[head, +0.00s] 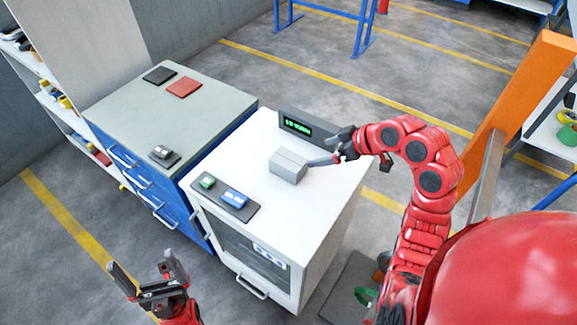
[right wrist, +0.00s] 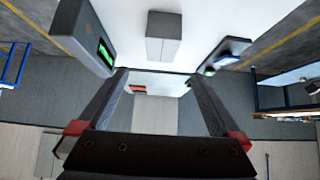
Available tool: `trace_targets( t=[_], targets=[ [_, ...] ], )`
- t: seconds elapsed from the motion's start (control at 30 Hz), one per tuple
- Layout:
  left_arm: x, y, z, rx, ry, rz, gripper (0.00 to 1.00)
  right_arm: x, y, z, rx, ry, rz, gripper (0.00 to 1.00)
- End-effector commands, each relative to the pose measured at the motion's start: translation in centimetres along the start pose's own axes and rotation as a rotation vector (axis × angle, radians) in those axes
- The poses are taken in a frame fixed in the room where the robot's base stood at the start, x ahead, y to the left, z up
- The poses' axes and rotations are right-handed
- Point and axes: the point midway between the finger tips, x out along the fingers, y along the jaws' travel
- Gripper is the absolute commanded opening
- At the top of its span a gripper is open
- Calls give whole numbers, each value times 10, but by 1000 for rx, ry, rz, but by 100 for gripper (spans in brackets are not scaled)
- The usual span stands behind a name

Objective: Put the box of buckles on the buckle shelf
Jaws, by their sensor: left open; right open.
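A closed grey box (head: 288,164) sits on top of the white cabinet (head: 325,200); I take it as the box of buckles, but its contents are hidden. My right gripper (head: 318,151) is open beside the box, just to its right, and holds nothing. In the right wrist view the box (right wrist: 163,37) stands ahead of the open fingers (right wrist: 158,76), not between them. My left gripper (head: 140,268) is open and empty, low in front of the blue drawer unit. Shelves with small items (head: 62,118) stand at the far left; I cannot tell which is the buckle shelf.
A display with green digits (head: 297,125) stands behind the box. A dark tray with green and blue items (head: 226,198) lies at the cabinet's front. The blue drawer unit (head: 205,100) adjoins on the left. An orange post (head: 530,90) and another shelf stand at right.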

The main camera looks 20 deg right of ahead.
Motion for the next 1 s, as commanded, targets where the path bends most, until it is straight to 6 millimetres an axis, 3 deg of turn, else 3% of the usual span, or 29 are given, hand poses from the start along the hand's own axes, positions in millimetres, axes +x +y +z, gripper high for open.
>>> trace_targets(
  t=[0.2,0.37,0.67,0.83,1.0],
  targets=[
    [-15,1,3,0,0,0,100,56,-3,1,2,7,-8,100],
    [-28,1,5,0,0,0,100,90,-2,1,1,7,-5,100],
    [-16,1,3,0,0,0,100,113,-2,-2,3,4,-1,100],
    [-2,0,0,0,0,0,100,139,-7,3,5,0,-6,100],
    [0,0,0,0,0,0,100,158,-5,3,3,4,-2,100]
  ],
)
